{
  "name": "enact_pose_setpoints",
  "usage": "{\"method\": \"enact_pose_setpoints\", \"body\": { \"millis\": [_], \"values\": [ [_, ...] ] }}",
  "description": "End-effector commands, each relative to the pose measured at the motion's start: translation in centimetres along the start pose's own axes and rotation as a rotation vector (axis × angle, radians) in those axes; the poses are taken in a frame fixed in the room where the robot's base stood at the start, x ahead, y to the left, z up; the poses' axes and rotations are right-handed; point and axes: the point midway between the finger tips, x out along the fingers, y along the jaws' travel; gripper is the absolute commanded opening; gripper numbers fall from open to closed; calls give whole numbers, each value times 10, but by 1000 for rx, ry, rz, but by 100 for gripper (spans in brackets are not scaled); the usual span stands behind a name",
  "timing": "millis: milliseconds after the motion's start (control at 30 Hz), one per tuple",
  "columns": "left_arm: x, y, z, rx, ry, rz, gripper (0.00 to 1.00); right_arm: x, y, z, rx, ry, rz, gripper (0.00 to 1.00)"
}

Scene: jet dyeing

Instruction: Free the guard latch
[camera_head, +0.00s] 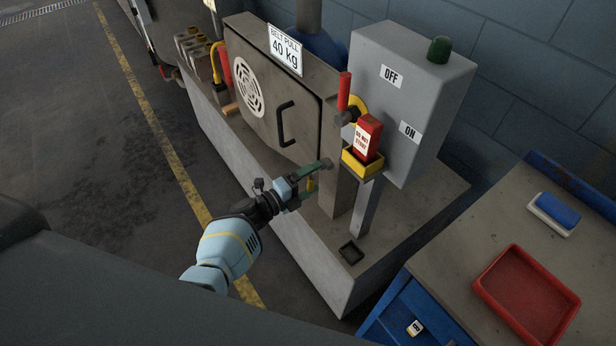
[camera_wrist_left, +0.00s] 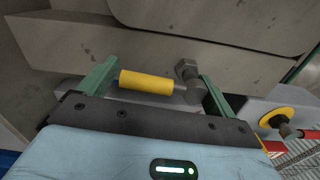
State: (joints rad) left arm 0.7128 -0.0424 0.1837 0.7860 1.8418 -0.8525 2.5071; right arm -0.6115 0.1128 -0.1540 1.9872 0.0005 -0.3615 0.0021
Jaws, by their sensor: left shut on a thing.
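The guard (camera_head: 275,95) is a grey cover with a black handle and a "BELT PULL 40 kg" sign. The guard latch, with a yellow cylindrical grip (camera_head: 310,185), is at its lower right edge beside a grey post. My left gripper (camera_head: 314,181) is shut on the latch. In the left wrist view the yellow grip (camera_wrist_left: 146,82) and a dark grey pivot with a bolt head lie between my two green fingers (camera_wrist_left: 158,86). The grip lies across the gap from finger to finger. My right gripper is not in view.
Right of the guard, a grey switch box (camera_head: 405,90) has OFF and ON labels, a red lever (camera_head: 344,90) and a red tag (camera_head: 368,138) in a yellow holder. A workbench with a red tray (camera_head: 525,295) stands at the lower right. The floor at left is clear.

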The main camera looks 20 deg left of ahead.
Motion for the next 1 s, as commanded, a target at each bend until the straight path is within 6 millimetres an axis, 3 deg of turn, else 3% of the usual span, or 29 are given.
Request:
{"method": "enact_pose_setpoints", "body": {
  "millis": [767, 800, 833, 1000],
  "values": [
    [0, 0, -4, -101, -1, 0, 50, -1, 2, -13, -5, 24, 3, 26],
    [0, 0, -4, -101, -1, 0, 96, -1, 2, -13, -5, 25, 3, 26],
    [0, 0, -4, -100, -1, 0, 100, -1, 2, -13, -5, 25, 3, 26],
    [0, 0, -4, -98, 0, 0, 100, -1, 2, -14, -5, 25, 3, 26]
  ]
}}
